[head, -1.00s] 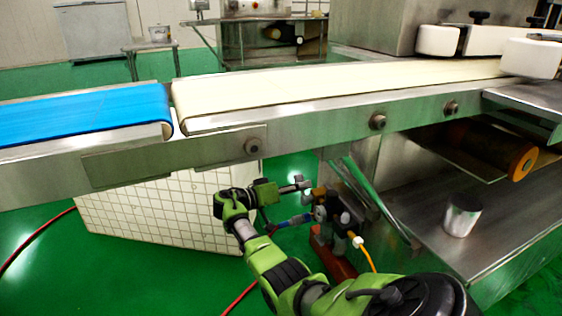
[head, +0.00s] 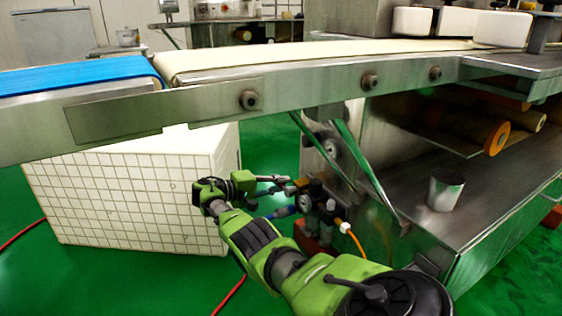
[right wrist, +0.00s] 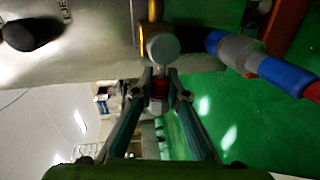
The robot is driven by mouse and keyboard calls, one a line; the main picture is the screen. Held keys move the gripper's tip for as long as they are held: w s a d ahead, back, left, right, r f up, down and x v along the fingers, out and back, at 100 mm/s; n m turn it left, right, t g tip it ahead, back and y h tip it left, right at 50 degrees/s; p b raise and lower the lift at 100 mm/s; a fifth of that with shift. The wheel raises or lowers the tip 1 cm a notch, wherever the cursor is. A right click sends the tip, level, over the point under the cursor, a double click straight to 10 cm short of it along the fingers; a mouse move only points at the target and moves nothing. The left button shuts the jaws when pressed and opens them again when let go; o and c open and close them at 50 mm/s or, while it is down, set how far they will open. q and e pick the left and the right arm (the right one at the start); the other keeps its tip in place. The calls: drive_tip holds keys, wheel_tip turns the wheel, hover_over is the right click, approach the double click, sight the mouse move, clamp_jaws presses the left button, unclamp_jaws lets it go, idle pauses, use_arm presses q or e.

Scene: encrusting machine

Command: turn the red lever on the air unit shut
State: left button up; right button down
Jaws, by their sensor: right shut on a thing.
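The air unit (head: 318,205) is mounted under the conveyor beside the steel machine frame, with a gauge, a blue hose fitting on its left and an orange tube on its right. My right gripper (head: 284,183) reaches its left side, at the brass fitting. In the right wrist view the fingertips (right wrist: 160,76) are closed in on the red lever (right wrist: 159,89), just below the round grey end of the brass valve (right wrist: 161,46). Only a small red part of the lever shows between the fingers. In the head view the lever is hidden or too small to tell. My left gripper is not in view.
The conveyor with a cream belt (head: 310,60) and a blue belt (head: 70,75) runs above my arm. A white tiled block (head: 120,200) stands left of the gripper. A metal cup (head: 445,193) stands on the steel shelf at right. A red hose lies on the green floor.

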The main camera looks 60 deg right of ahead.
drive_tip(key=shift+w+d+n, duration=0.1)
drive_tip(key=shift+d+n, duration=0.05)
drive_tip(key=shift+n, duration=0.25)
drive_tip(key=c, duration=2.2)
unclamp_jaws()
drive_tip(key=shift+o, duration=1.1)
drive_tip(key=shift+f, duration=0.15)
drive_tip(key=v, duration=0.7)
drive_tip(key=shift+w+a, duration=0.2)
